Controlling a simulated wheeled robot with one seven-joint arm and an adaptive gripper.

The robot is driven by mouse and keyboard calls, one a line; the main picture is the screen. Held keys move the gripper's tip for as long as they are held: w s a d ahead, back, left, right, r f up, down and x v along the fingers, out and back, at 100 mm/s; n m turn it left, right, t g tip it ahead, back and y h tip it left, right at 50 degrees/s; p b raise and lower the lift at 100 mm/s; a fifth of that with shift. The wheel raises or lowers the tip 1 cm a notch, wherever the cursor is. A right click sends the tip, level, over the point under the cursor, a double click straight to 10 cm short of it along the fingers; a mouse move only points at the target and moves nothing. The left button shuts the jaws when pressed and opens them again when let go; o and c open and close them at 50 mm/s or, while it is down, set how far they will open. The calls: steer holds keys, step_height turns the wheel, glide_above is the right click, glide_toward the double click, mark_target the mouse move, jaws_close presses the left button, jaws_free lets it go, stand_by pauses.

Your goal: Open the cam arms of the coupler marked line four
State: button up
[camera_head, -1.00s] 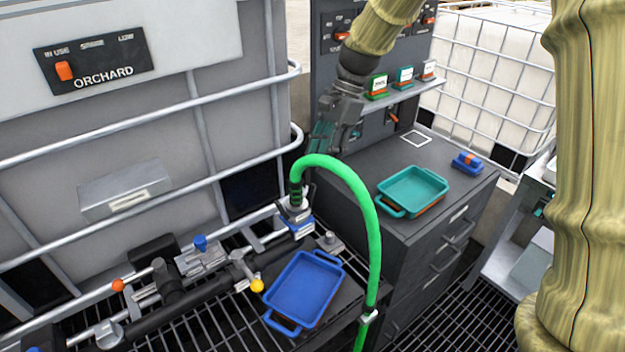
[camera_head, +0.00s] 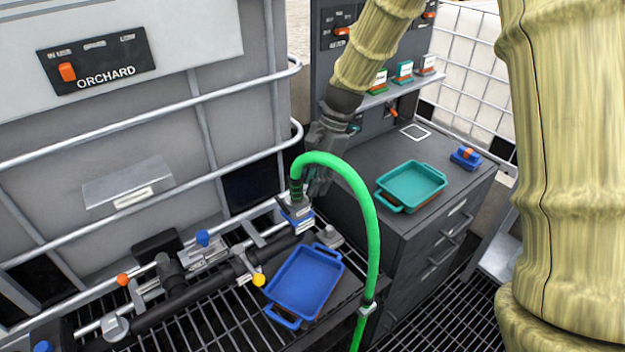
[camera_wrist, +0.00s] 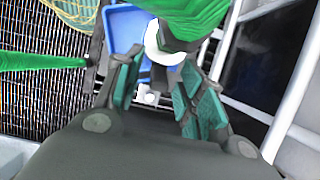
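A green hose (camera_head: 366,215) arches over and ends in a grey coupler (camera_head: 297,208) on a blue, labelled base at the end of the black manifold pipe. The label is too small to read, so I cannot tell whether it says line four. My gripper (camera_head: 318,183) is just behind and right of the hose end, pointing down, partly hidden by the hose. In the wrist view my gripper (camera_wrist: 160,80) has its teal-padded fingers apart, with the hose end and a white curved piece (camera_wrist: 158,48) just beyond and between them. The cam arms are not clearly distinguishable.
A blue tray (camera_head: 303,285) lies right of the manifold pipe (camera_head: 190,296), which carries blue, orange and yellow knobs. A teal tray (camera_head: 412,184) and a small blue block (camera_head: 466,157) sit on the dark cabinet. The tank's bars (camera_head: 130,194) run close behind the coupler.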

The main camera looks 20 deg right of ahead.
jaws_close()
steer(key=shift+w+d+p, duration=0.1)
steer(key=shift+p, duration=0.2)
steer(key=shift+w+d+f+g+y+b, duration=0.2)
steer(key=shift+d+f+g+y, duration=0.45)
steer(key=shift+y, duration=1.2)
steer(key=shift+w+d+f+g+y+b, duration=0.25)
steer(key=shift+d+f+g+y, duration=0.4)
steer(key=shift+y, duration=1.25)
steer(key=shift+w+d+f+g+y+b, duration=0.2)
steer(key=shift+d+f+g+y, duration=0.45)
steer(key=shift+y, duration=1.2)
steer(key=shift+a, duration=0.15)
